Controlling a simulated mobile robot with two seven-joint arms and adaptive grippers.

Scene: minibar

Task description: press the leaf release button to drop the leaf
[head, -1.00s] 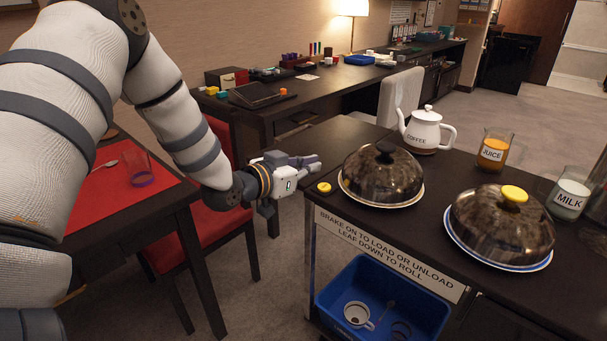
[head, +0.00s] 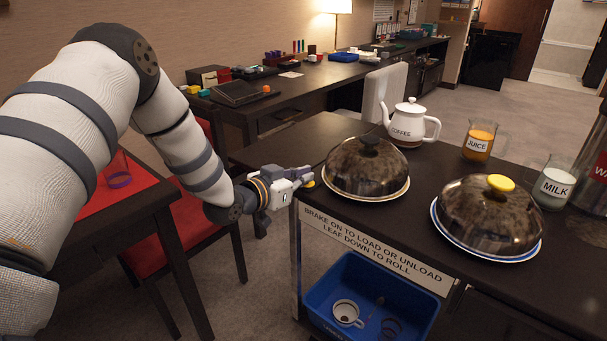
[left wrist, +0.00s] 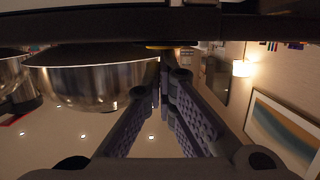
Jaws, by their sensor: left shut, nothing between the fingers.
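The yellow leaf release button (head: 310,184) is at the near left corner of the dark cart top (head: 400,215), mostly hidden by my left gripper. My left gripper (head: 305,175) is shut and empty, with its fingertips right at the button; I cannot tell whether they touch it. In the left wrist view the closed fingers (left wrist: 163,85) point toward a thin yellow strip of the button (left wrist: 165,46) at the dark top's edge. A dark flat panel (head: 300,142), apparently the leaf, lies level with the cart top behind the gripper. My right gripper is out of view.
A black-knobbed dome (head: 365,165) stands close right of the fingertips. A yellow-knobbed dome (head: 490,215), coffee pot (head: 410,123), juice jug (head: 478,140) and milk jug (head: 553,185) stand farther right. A blue bin (head: 335,275) sits below. A red chair (head: 160,240) is at left.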

